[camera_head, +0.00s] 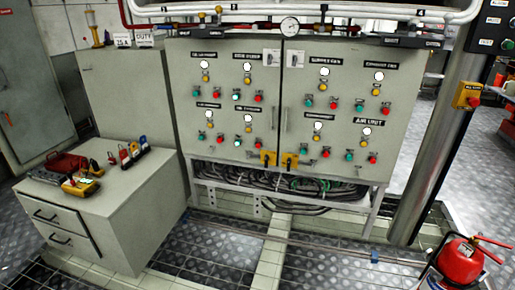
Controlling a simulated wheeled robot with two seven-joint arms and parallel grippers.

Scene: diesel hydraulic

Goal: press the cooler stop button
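A large grey control cabinet (227,85) with two doors stands ahead. Its doors carry several groups of controls, each with a dark label, a white lamp, a yellow lamp, and a green and a red button. Most labels are too small to read, so I cannot tell which group is the cooler's. On the right door are red buttons at the upper left group (333,104), upper right group (386,107), lower left group (326,152) and lower right group (373,157). The left door has red buttons too, such as one at the upper right (258,97). Neither gripper is in view.
A grey drawer cabinet (130,205) with tools on top stands at the left. A red fire extinguisher (460,262) and a metal post (437,150) stand at the right. Pipes with a gauge (290,27) run above the cabinet. The tread-plate floor (215,243) in front is clear.

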